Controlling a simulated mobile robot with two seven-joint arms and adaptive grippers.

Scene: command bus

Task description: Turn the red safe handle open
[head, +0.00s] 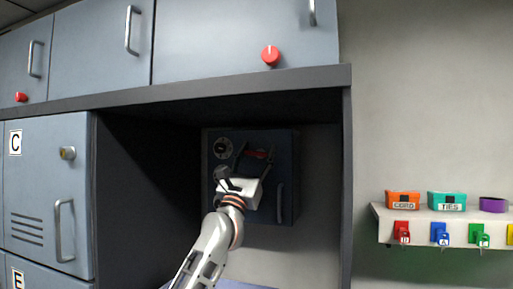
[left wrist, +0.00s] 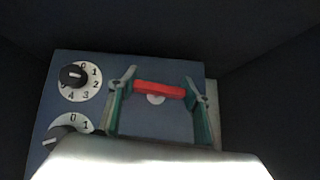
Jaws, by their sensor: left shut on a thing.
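The dark blue safe (head: 286,153) stands in an open shelf bay in the head view, and its front also shows in the left wrist view (left wrist: 150,125). The red safe handle (head: 258,154) is on its upper front, partly hidden by my gripper. In the left wrist view the red handle (left wrist: 158,89) is a bar, nearly level and tilted slightly down to the right. My left gripper (head: 254,158) has its fingers at the two ends of the bar and is shut on it, also in the left wrist view (left wrist: 160,90). My right gripper is not in view.
Two numbered dials, upper (left wrist: 80,80) and lower (left wrist: 68,134), sit left of the handle. A grey pull (head: 280,203) is on the safe's right side. Dark bay walls (head: 150,185) enclose the arm. A shelf (head: 440,225) with boxes and keys hangs at the right.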

